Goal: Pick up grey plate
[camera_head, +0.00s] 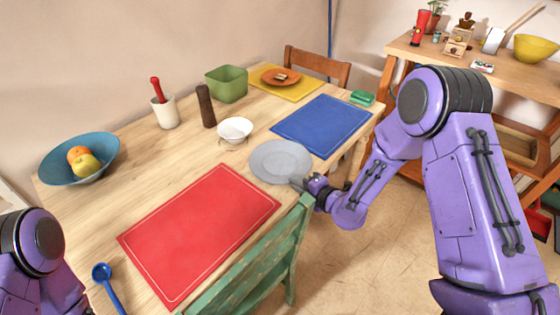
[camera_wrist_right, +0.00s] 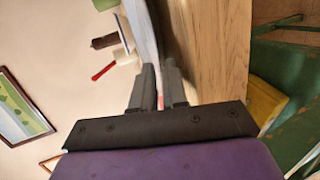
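The grey plate (camera_head: 281,160) is round and lies at the near edge of the wooden table, between the red and blue placemats. My right gripper (camera_head: 304,184) is at its near right rim. In the right wrist view the plate (camera_wrist_right: 143,32) shows nearly edge-on, and its rim runs in between the two fingers of my right gripper (camera_wrist_right: 159,78). The fingers are close together on the rim. I cannot tell whether the plate is clear of the tabletop. Part of my left arm shows at the lower left, but its gripper is out of view.
A white bowl (camera_head: 235,129) stands just behind the plate. The red placemat (camera_head: 200,235) and blue placemat (camera_head: 322,123) lie either side. A green chair (camera_head: 270,262) stands close in front of the table near my right gripper. A pepper mill (camera_head: 206,106) stands farther back.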

